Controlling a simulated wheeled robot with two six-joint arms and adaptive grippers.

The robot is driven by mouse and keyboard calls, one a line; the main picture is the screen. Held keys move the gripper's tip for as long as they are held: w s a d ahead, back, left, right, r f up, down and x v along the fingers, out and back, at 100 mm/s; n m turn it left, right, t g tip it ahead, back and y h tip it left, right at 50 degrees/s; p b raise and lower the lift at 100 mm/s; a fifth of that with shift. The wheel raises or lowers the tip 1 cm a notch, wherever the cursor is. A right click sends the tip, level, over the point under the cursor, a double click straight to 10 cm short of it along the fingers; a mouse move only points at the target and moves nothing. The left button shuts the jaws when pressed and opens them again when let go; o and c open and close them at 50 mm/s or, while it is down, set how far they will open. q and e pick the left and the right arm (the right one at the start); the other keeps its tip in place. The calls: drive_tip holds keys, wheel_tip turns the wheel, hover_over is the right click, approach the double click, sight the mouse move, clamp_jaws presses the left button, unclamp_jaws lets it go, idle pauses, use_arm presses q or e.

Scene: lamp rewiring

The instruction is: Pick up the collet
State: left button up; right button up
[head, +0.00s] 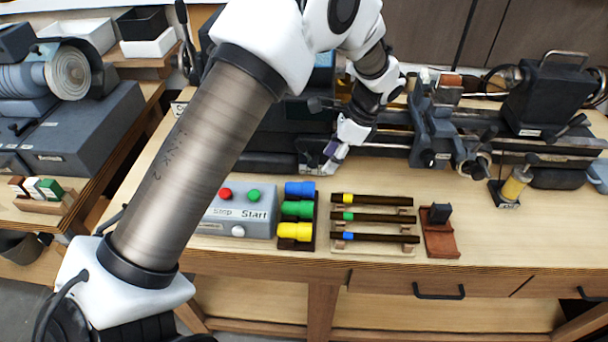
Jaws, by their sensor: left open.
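No part stands out clearly as the collet in the head view. Blue (299,189), green (297,208) and yellow (295,231) stubby round pieces sit in a dark rack on the bench; I cannot tell whether one is the collet. My left gripper (322,167) is open and points down in front of the lathe, just behind and above the blue piece, apart from it. Its fingertips are small here, and what lies right behind them is hidden. My right gripper is not in view.
The lathe (430,130) spans the back of the bench. A grey Stop/Start box (238,215) stands left of the rack. A holder with three dark banded rods (375,217) and a brown block (441,240) stand right. The bench's front right is clear.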

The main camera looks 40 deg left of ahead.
sight(312, 184)
use_arm(q)
drive_tip(key=f, duration=0.1)
drive_tip(key=s+f, duration=0.1)
drive_tip(key=s+a+f+p, duration=0.1)
drive_tip(key=shift+s+f, duration=0.25)
drive_tip(key=shift+f, duration=0.1)
drive_tip(key=x, duration=0.2)
drive_tip(key=p+x, duration=0.1)
drive_tip(key=x, duration=0.1)
drive_tip(key=p+x, duration=0.1)
drive_tip(key=x, duration=0.1)
drive_tip(key=shift+w+a+f, duration=0.2)
drive_tip(key=shift+w+a, duration=0.05)
drive_tip(key=shift+f, duration=0.1)
drive_tip(key=c, duration=0.8)
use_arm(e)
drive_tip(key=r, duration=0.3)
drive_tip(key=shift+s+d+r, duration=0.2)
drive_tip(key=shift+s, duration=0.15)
